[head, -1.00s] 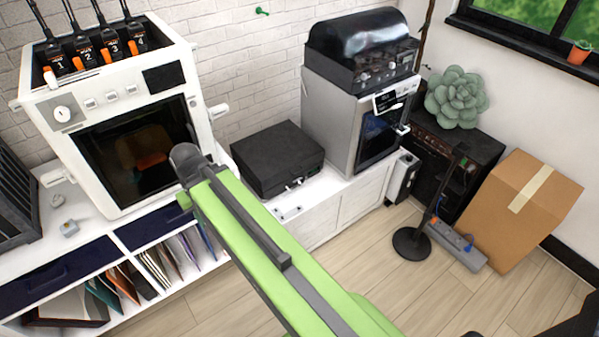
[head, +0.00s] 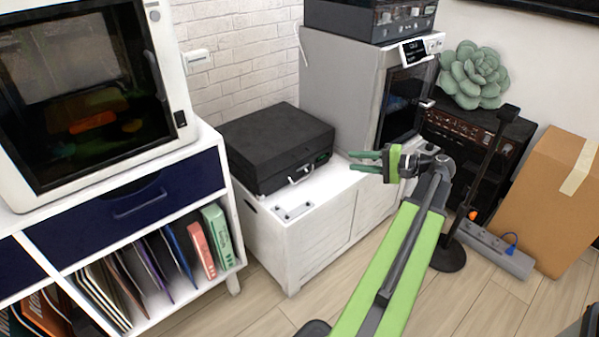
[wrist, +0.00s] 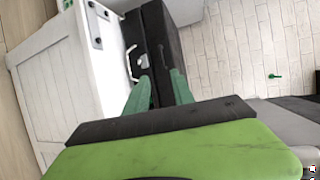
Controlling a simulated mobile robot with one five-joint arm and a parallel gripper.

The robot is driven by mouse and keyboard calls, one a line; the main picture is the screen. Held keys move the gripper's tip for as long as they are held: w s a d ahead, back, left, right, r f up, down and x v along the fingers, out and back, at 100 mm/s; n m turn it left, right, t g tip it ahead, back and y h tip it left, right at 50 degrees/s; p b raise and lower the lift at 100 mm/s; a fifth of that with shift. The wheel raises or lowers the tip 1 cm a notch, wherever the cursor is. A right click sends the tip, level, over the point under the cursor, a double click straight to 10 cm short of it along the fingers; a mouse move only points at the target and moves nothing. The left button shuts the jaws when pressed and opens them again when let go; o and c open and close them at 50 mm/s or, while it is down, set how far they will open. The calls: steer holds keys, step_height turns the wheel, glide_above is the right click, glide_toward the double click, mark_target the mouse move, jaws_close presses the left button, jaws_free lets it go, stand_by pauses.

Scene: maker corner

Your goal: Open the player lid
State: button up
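A black suitcase-style player (head: 276,145) with a front handle (head: 300,175) stands on a low white cabinet; its lid is shut. In the wrist view the player (wrist: 156,35) appears turned sideways, with the pale handle (wrist: 130,62) on its front just left of my fingertips. My gripper (head: 350,161) is to the right of the player's front in the head view, its green fingers pointing left toward it. The fingers (wrist: 160,74) are apart with nothing held between them. Whether a fingertip touches the player cannot be told.
A grey printer (head: 340,90) with a black device on top stands close behind right. A white shelf unit with a blue drawer (head: 135,205) is at left. A black stand (head: 450,256) and cardboard box (head: 550,200) are right.

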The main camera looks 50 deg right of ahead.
steer(key=b+x, duration=0.3)
steer(key=x, duration=1.3)
steer(key=shift+w+d, duration=0.2)
steer(key=shift+w, duration=0.3)
steer(key=shift+r, duration=0.15)
steer(key=shift+c, duration=0.4)
jaws_close()
